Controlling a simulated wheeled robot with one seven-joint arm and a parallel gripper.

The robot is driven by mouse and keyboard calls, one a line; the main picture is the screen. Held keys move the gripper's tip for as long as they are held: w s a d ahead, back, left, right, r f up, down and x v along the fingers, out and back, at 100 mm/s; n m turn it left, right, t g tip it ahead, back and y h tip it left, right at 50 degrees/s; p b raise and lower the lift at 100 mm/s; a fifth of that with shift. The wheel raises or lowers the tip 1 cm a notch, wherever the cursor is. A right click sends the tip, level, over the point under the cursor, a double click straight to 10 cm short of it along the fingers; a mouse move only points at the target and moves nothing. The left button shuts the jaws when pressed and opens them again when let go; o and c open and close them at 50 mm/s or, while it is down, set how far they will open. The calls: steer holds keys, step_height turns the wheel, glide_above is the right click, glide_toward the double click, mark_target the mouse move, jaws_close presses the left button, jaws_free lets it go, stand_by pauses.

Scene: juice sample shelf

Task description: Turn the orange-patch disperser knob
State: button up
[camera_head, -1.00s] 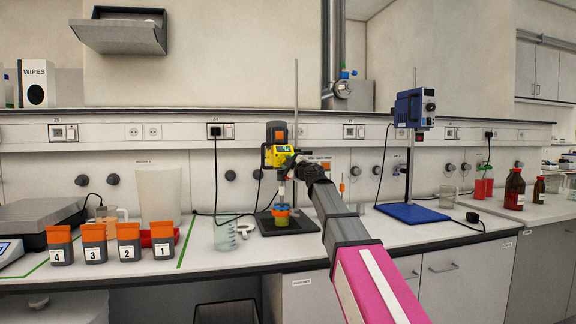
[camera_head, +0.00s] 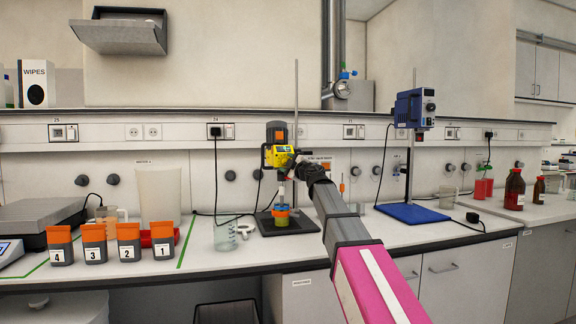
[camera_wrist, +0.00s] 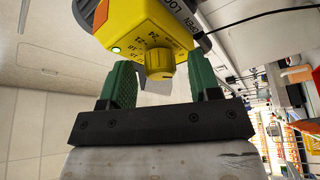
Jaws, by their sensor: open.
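My gripper (camera_wrist: 160,72) is open, with one green finger on each side of the knob and a gap showing on both sides. In the head view, my arm reaches in from the right, and my fingers are too small to make out.
A blue stirrer on a stand (camera_head: 408,214) is to the right. A glass beaker (camera_head: 226,235) stands left of the disperser's black base (camera_head: 263,224). Several numbered orange-topped containers (camera_head: 128,242) line the bench's left side. The bench front right of the base is mostly clear.

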steer(key=v, duration=1)
steer(key=shift+s, duration=0.25)
steer(key=shift+d, duration=0.15)
